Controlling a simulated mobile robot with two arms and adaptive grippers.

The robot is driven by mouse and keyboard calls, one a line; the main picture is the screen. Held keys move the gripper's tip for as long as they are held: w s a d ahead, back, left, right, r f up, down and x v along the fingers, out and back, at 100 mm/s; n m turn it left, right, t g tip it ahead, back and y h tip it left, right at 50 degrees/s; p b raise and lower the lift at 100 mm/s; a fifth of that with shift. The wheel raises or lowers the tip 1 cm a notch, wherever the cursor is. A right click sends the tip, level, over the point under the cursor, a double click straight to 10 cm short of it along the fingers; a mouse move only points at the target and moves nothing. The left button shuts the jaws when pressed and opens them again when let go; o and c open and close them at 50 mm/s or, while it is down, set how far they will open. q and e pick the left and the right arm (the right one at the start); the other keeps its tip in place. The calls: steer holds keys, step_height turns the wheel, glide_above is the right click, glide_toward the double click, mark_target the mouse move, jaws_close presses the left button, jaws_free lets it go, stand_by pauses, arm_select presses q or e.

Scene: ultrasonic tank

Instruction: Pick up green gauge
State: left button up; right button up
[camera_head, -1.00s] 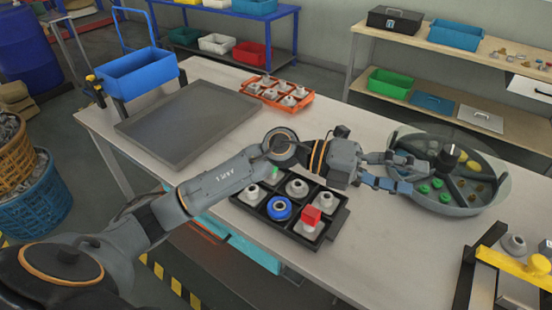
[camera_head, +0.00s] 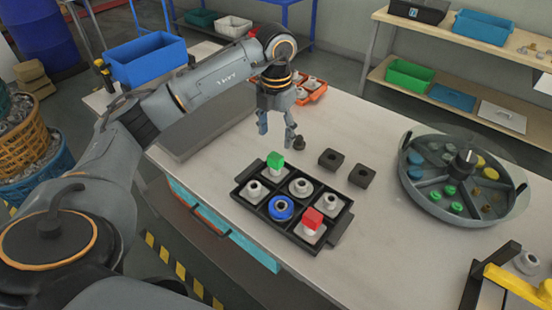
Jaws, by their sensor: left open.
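The green gauge (camera_head: 275,160) is a small green block sitting on a pale grey fitting in the far-left compartment of a black tray (camera_head: 341,231). My left gripper (camera_head: 277,138) hangs with its fingers pointing down, just above and behind the green gauge in the picture. It is open, and nothing shows between its fingers. A blue ring (camera_head: 281,208) sits around the fitting in the near middle compartment. A red block (camera_head: 312,218) tops the near-right fitting. The other fittings in the tray are bare. My right gripper is not in view.
Two dark square blocks (camera_head: 331,158) and a small dark piece (camera_head: 300,143) stand behind the tray. A round divided tank (camera_head: 410,193) with green and yellow pieces is at the right. An orange rack (camera_head: 316,94) is at the back. A yellow-handled fixture (camera_head: 515,285) is front right.

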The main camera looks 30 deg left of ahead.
mark_target(275, 156)
arm_select(q)
step_height(275, 156, down, 5)
steer(key=shift+r+p, duration=0.2)
steer(key=shift+p, duration=0.15)
steer(key=shift+f, duration=0.25)
step_height(275, 156, down, 4)
steer(key=shift+a+f+p, duration=0.1)
steer(key=shift+f+p, duration=0.1)
steer(key=shift+p, duration=1.05)
steer(key=shift+f, duration=0.2)
steer(key=c, duration=1.3)
